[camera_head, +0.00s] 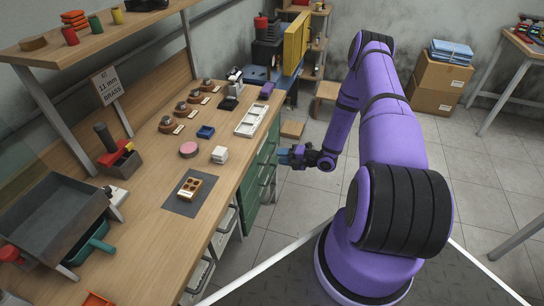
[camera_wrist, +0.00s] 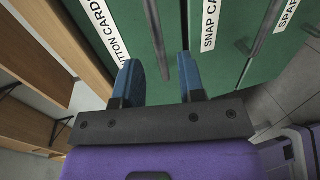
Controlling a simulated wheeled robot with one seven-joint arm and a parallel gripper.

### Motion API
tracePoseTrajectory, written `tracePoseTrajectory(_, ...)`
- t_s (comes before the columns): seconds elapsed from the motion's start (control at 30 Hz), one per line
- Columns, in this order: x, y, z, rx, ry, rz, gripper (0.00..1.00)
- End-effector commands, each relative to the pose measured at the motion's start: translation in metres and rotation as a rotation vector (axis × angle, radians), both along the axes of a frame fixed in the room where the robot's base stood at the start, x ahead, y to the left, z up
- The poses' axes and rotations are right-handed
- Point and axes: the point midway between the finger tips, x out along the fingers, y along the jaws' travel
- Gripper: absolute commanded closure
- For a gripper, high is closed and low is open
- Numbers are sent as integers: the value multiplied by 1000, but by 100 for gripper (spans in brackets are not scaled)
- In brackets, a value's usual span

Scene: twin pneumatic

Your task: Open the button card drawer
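The button card drawer (camera_wrist: 105,18) is a green front with a white label, partly cut off, at the upper left of the wrist view. A long grey bar handle (camera_wrist: 156,38) lies to the right of that label. My gripper (camera_wrist: 159,65) is open and empty. Its two blue fingers appear on either side of the handle's lower end, with gaps showing; I cannot tell how deep they reach. In the head view, my gripper (camera_head: 284,155) is beside the green drawer stack (camera_head: 262,165) under the workbench. The drawers look shut.
A snap card drawer label (camera_wrist: 210,25) and another handle (camera_wrist: 244,46) are to the right in the wrist view. The wooden workbench top (camera_head: 150,235) overhangs the drawers. A small wooden stool (camera_head: 292,129) stands behind my gripper. Tiled floor (camera_head: 290,190) is clear nearby.

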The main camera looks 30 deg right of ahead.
Motion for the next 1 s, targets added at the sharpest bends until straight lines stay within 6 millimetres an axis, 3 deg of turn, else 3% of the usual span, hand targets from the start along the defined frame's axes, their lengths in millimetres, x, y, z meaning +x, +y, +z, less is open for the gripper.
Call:
tracePoseTrajectory(0.3,32,25,-8,-1,-2,1,63)
tracePoseTrajectory(0.7,38,29,-9,0,-1,0,63)
tracePoseTrajectory(0.87,38,29,-9,-1,-2,0,98)
tracePoseTrajectory(1.0,38,29,-9,-1,-2,0,100)
